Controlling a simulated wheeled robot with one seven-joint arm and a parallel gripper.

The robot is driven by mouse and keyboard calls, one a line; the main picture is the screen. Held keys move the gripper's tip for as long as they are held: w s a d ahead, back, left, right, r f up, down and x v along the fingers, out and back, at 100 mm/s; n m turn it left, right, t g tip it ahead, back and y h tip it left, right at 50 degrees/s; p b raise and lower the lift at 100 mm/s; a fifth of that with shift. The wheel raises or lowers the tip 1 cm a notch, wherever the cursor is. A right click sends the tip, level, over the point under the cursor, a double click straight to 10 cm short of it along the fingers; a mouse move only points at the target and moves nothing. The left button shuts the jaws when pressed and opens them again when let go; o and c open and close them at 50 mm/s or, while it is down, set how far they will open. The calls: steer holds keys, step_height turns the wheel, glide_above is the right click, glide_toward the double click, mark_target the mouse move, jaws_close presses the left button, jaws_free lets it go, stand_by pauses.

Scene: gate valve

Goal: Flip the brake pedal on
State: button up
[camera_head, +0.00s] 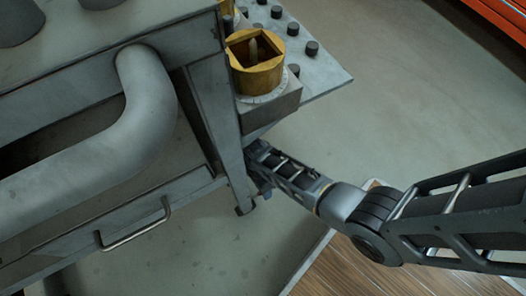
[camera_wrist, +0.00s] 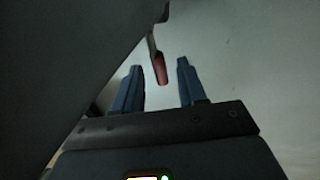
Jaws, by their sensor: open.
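In the wrist view, a thin lever with a reddish-brown end (camera_wrist: 159,68), which looks like the brake pedal, hangs from the upper middle. Its end appears between the two blue fingertips of my gripper (camera_wrist: 159,66). The fingers are spread with clear gaps on both sides of it, and I see no contact. I cannot tell how far beyond the fingertips it is. In the head view, my arm reaches in from the right to the foot of the grey cart's leg (camera_head: 222,125). The pedal does not show clearly there, and my fingers are mostly hidden beside the leg.
The grey metal cart carries a thick bent pipe (camera_head: 150,100), a drawer handle (camera_head: 133,231) and a yellow square-holed valve part (camera_head: 255,62). A bolted plate (camera_head: 320,72) juts out right. In the wrist view, a dark surface fills the left. Grey floor (camera_head: 400,110) is open at right.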

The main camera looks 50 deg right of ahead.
steer(key=shift+c, duration=0.5)
jaws_close()
